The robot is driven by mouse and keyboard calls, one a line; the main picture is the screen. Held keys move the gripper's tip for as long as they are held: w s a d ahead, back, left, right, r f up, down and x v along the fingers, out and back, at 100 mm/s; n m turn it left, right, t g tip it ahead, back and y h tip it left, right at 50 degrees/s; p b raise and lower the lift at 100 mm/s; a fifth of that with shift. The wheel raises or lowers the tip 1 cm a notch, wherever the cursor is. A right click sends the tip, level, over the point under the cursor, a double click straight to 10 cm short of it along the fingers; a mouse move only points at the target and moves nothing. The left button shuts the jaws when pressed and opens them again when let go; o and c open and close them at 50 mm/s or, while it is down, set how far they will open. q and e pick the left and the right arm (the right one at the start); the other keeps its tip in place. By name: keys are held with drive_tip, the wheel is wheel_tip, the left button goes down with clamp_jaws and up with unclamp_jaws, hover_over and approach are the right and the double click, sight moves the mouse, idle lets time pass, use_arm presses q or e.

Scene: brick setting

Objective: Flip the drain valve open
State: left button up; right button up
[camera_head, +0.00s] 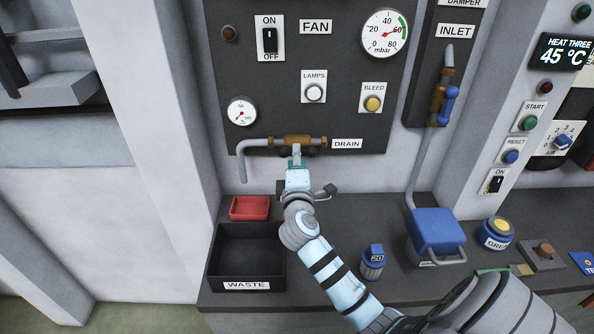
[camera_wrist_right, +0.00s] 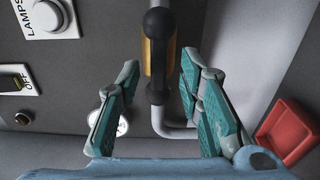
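The drain valve (camera_head: 277,142) is a brass body on a grey pipe (camera_head: 243,165), beside the white DRAIN label (camera_head: 347,144) at the bottom of the dark panel. In the right wrist view, the green-padded fingers of my right gripper (camera_wrist_right: 160,78) are spread apart. The valve's brass body (camera_wrist_right: 150,58) and its dark parts show in the gap between them, with no finger visibly pressed on it. My left gripper is out of view.
The inlet valve (camera_head: 438,95) is up to the right. The BLEED button (camera_head: 373,104) sits above the drain valve.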

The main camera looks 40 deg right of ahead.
drive_tip(key=v, duration=0.8)
drive_tip(key=shift+s+a, duration=0.3)
drive_tip(key=shift+d, duration=0.1)
